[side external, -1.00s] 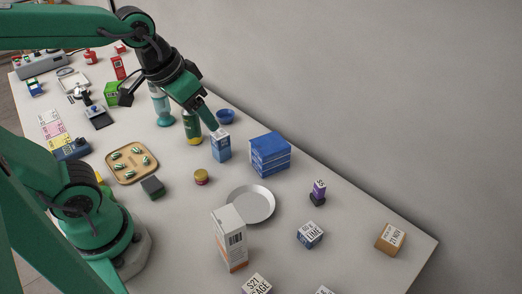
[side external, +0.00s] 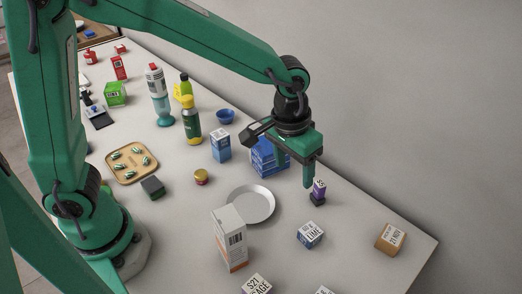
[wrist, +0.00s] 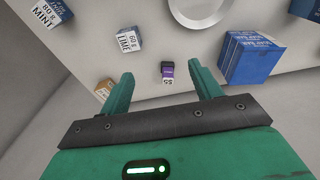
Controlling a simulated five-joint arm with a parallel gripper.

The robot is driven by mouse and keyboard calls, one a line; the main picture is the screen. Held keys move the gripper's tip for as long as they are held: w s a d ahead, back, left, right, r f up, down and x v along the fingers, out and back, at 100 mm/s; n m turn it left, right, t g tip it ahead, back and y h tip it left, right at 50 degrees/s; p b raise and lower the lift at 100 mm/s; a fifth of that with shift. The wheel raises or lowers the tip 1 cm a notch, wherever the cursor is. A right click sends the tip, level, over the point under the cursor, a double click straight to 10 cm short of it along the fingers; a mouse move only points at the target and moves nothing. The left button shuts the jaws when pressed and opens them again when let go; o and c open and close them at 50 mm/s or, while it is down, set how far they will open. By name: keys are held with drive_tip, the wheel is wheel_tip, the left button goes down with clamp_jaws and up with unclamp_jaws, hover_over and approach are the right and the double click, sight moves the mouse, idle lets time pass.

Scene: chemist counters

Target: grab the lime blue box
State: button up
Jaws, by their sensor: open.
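The lime blue box (side external: 311,236) is a small blue box with a white top reading "LIME". It stands on the counter at the lower right of the side view, right of the plate. It also shows in the wrist view (wrist: 129,42), beyond the left finger and apart from it. My gripper (side external: 308,184) points down above the counter, up and behind the lime box, close to a small purple and black item (side external: 318,191). In the wrist view my gripper (wrist: 160,88) is open and empty, with the purple item between and beyond its fingertips.
Blue stacked boxes (side external: 266,160) stand left of my gripper. A grey plate (side external: 252,204), a tall white carton (side external: 230,240) and a brown box (side external: 390,238) surround the lime box. A blue mint box (wrist: 49,12) shows at the wrist view's upper left. Counter between these is clear.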

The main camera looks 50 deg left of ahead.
drive_tip(key=g, duration=0.1)
hover_over(311, 230)
drive_tip(key=shift+y, duration=0.3)
drive_tip(key=f, duration=0.7)
drive_tip(key=shift+w+d+f, duration=0.15)
drive_tip(key=shift+d+f, duration=0.05)
drive_tip(key=shift+d, duration=0.05)
drive_tip(key=shift+f, duration=0.1)
drive_tip(key=shift+f, duration=1.2)
drive_tip(key=shift+f, duration=0.1)
drive_tip(key=shift+s+a+f, duration=0.1)
drive_tip(key=shift+f, duration=1.15)
drive_tip(key=shift+s+a+f, duration=0.1)
drive_tip(key=shift+f, duration=1.15)
drive_tip(key=c, duration=1.1)
